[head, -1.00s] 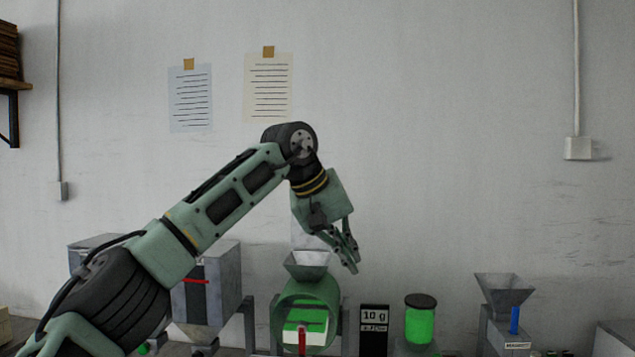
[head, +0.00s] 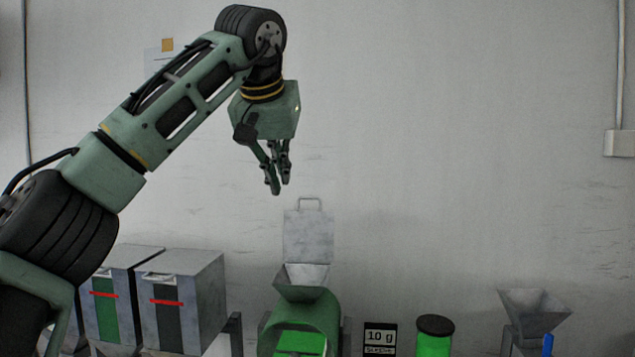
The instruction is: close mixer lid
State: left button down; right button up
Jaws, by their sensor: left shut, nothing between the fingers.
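The mixer (head: 312,312) is a green drum with a grey funnel (head: 301,283) on top, low in the middle of the head view. Its lid (head: 308,235) is a grey metal plate with a loop handle (head: 310,202) at its top edge. The lid stands upright behind the funnel, so it is open. My left gripper (head: 280,190) points down, above and slightly left of the lid handle, apart from it. Its fingers are shut with nothing between them. My right gripper is not in view.
Two grey bins (head: 196,290) with red marks stand left of the mixer. To the right are a black "10 g" display (head: 380,338), a green jar with a dark cap (head: 435,338) and another grey hopper (head: 535,308).

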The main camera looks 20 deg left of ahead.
aim_at(308, 236)
jog(key=i+j, duration=0.15)
jog(key=i, duration=0.3)
jog(key=i+j, duration=0.2)
jog(key=i, duration=0.2)
jog(key=i+j, duration=0.15)
jog(key=i, duration=0.3)
